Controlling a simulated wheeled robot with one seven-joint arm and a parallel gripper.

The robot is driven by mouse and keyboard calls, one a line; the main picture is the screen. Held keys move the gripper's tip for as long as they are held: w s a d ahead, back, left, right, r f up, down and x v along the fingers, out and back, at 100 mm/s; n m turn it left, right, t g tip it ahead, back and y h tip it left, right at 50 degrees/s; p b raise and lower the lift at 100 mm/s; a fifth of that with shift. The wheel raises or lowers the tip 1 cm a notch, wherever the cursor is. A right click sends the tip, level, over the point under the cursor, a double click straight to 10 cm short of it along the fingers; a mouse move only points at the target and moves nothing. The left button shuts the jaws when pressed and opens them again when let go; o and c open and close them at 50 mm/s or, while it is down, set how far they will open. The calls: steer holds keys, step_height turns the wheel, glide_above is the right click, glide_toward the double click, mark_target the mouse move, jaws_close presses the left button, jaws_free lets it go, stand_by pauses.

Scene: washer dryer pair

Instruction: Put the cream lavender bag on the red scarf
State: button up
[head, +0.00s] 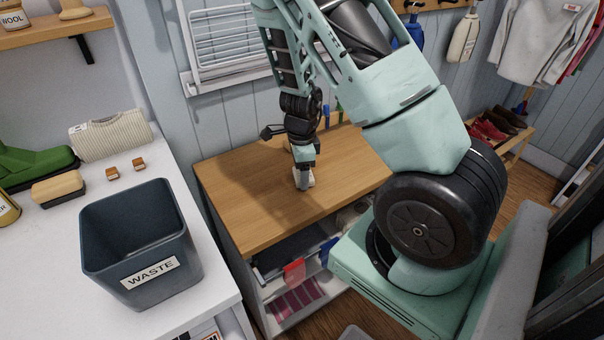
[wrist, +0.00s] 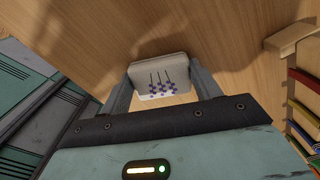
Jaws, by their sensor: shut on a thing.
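The cream lavender bag (wrist: 160,72), printed with purple flowers on dark stems, is between the two fingers of my gripper (wrist: 162,92) in the wrist view. My gripper (head: 303,180) is shut on it over the wooden tabletop in the head view, where only a small pale part of the bag (head: 311,180) shows. I cannot tell if the bag touches the wood. A red cloth (head: 293,271) hangs at the shelf below the tabletop, and a red striped cloth (head: 297,298) lies lower. I cannot tell which is the red scarf.
The wooden tabletop (head: 235,190) is mostly clear. A rack with coloured items (wrist: 303,100) is at the right in the wrist view.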

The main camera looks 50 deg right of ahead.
step_height(320, 180, up, 10)
steer(key=p, duration=0.2)
steer(key=shift+f, duration=0.2)
